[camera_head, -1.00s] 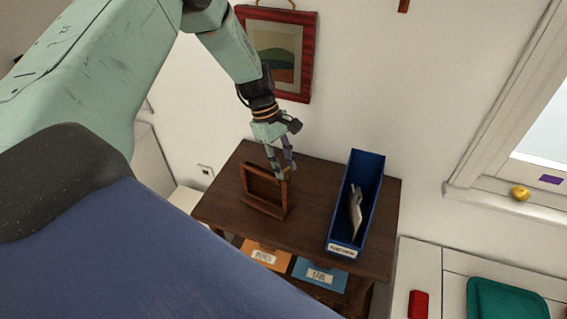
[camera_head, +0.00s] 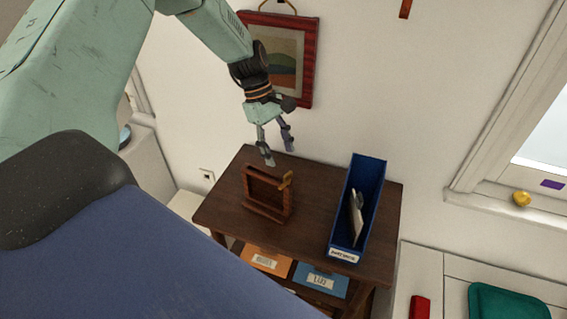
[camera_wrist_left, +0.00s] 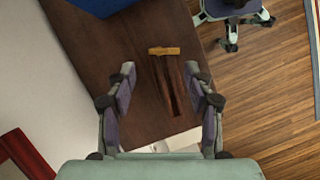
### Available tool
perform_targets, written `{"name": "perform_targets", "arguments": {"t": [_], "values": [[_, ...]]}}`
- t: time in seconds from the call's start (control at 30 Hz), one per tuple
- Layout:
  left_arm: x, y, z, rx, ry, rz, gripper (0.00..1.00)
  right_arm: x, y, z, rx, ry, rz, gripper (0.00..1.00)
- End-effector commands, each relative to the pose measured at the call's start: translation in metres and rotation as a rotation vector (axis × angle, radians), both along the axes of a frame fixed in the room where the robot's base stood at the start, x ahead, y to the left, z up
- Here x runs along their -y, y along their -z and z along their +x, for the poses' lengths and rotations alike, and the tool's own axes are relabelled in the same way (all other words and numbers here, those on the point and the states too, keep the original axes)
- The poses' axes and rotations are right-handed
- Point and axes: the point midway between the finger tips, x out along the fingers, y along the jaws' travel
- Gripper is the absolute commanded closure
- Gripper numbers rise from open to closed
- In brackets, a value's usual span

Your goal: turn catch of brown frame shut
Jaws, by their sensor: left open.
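The brown frame (camera_head: 267,207) stands upright on the dark wooden table, left of the blue box. Its brass-yellow catch (camera_head: 287,180) sits at the top right corner. In the left wrist view the frame (camera_wrist_left: 168,90) is seen from above, edge-on, with the catch (camera_wrist_left: 164,51) lying across its end. My left gripper (camera_head: 279,156) is open and empty, above the frame and apart from the catch. In the wrist view its fingertips (camera_wrist_left: 160,70) are spread on either side of the frame, nearer the camera. My right gripper is not in view.
A blue box (camera_head: 340,232) with a pale flat item inside stands on the right of the table (camera_head: 312,205). A red-framed picture (camera_head: 312,60) hangs on the wall behind my left gripper. Orange and blue labelled trays (camera_head: 320,281) lie below the tabletop.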

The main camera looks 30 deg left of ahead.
Motion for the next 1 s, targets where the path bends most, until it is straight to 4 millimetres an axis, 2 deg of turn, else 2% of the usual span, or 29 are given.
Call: {"name": "perform_targets", "arguments": {"t": [0.03, 0.2, 0.37, 0.73, 1.0], "values": [[-0.004, -0.011, 0.002, 0.004, -0.003, -0.002, 0.47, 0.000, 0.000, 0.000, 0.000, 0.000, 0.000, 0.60], [-0.016, -0.038, 0.002, 0.002, -0.002, -0.001, 0.47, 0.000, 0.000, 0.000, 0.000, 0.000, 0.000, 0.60], [-0.022, -0.053, 0.003, 0.002, -0.001, 0.000, 0.47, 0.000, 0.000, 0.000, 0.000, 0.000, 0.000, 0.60], [-0.024, -0.057, 0.003, -0.001, -0.001, 0.000, 0.48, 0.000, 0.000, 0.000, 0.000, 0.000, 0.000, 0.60], [-0.013, -0.061, 0.007, 0.004, 0.039, 0.025, 0.69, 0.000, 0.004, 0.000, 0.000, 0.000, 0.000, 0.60]]}}
